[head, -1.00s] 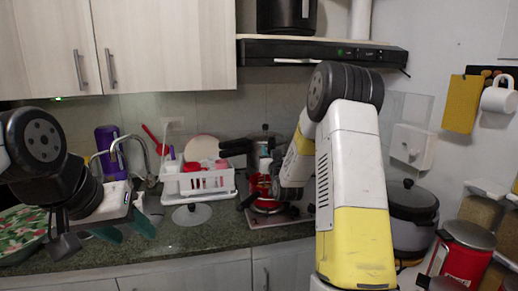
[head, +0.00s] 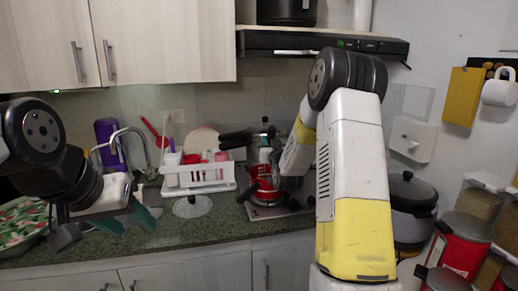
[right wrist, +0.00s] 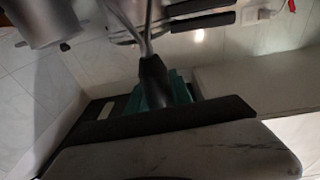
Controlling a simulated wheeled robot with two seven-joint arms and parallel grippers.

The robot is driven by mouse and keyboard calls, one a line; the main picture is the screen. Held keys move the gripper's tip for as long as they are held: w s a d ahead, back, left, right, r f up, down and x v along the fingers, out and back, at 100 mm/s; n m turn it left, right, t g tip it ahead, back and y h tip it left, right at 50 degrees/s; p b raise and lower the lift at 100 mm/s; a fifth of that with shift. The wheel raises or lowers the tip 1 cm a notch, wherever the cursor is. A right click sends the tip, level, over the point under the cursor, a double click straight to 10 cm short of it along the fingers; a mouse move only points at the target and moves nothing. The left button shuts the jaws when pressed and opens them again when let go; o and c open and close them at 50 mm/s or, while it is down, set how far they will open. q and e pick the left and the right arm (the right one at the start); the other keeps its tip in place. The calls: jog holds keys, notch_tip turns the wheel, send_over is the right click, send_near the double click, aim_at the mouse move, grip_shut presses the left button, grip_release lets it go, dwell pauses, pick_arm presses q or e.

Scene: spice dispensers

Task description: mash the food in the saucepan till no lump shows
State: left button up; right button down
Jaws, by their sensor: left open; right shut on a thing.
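My right gripper (right wrist: 163,88) is shut on the dark handle (right wrist: 152,78) of a tool with bent metal rods, which looks like the masher. The rods run up out of the wrist view, so the tool's head is hidden. A red pan-like vessel (head: 263,192), perhaps the saucepan, sits by the stove in the head view, partly behind my right arm. Its food cannot be seen. A grey metal vessel (right wrist: 45,20) shows at the wrist view's upper left; I cannot tell whether it is the saucepan. My left gripper (head: 127,219) is open and empty over the counter's left part.
A white dish rack (head: 198,178) stands beside the red vessel, with a glass lid (head: 192,206) in front. A tap (head: 137,133) is behind my left gripper. A dark cooker (head: 412,196) and red canisters (head: 463,245) stand at the right. Counter in front (head: 200,228) is clear.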

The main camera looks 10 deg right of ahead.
jog(key=shift+r, duration=0.45)
jog(key=w, duration=0.1)
jog(key=w+d, duration=0.1)
jog(key=w, duration=0.1)
jog(key=shift+d, duration=0.3)
jog(key=shift+f, duration=0.15)
notch_tip(320, 180, down, 4)
jog(key=shift+f, duration=0.15)
dwell(0.4)
